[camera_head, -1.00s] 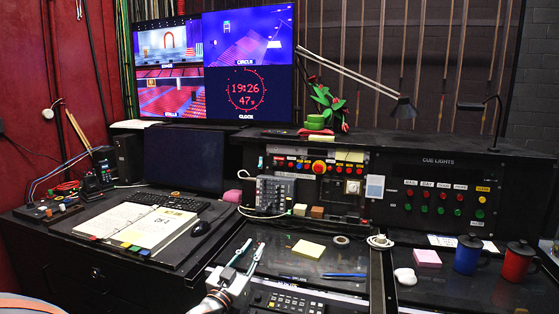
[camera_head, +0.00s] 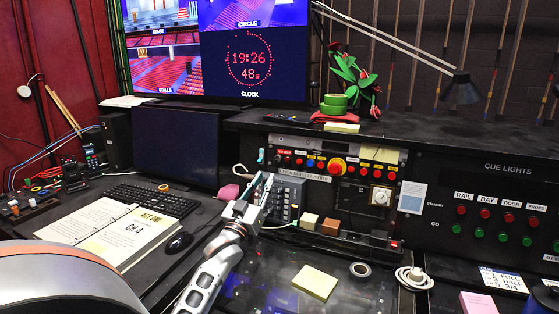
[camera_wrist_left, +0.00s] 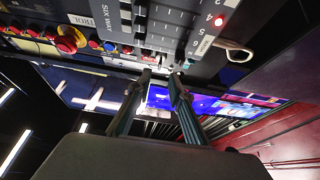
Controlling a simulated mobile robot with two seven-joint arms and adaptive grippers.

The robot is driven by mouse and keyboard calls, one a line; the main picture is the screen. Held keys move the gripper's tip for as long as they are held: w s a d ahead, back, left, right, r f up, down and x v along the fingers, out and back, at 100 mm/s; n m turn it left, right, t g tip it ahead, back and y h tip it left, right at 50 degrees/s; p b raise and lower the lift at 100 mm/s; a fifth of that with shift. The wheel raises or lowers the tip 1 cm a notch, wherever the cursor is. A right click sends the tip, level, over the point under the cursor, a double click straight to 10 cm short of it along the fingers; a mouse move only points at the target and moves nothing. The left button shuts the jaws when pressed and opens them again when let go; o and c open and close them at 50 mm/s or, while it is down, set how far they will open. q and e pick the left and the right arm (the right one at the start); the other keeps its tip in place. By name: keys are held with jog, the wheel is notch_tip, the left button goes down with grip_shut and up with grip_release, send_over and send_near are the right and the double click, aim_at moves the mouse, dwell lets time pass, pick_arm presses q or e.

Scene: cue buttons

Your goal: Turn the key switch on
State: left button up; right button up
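A white square plate with a round centre (camera_head: 381,196), which may be the key switch, is on the black upright control panel (camera_head: 350,173), below a row of coloured buttons. I cannot read whether it is on or off. My left gripper (camera_head: 258,192) is in front of the grey fader box (camera_head: 290,197), left of that plate and apart from it. In the left wrist view, my left gripper's two fingers (camera_wrist_left: 160,80) are spaced apart with nothing between them. The panel's red mushroom button (camera_wrist_left: 68,44) shows at upper left there. My right gripper is not in view.
A large red button on a yellow collar (camera_head: 338,165) sits above the plate. Small blocks (camera_head: 328,227), a sticky-note pad (camera_head: 315,282) and a tape ring (camera_head: 360,269) lie on the desk. A binder (camera_head: 125,230) and mouse (camera_head: 179,243) are left. The cue-light panel (camera_head: 500,200) is right.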

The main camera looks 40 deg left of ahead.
aim_at(275, 160)
pick_arm(q)
jog(key=shift+p+x, duration=0.3)
jog(key=shift+x, duration=3.55)
jog(key=shift+s, duration=0.1)
grip_shut()
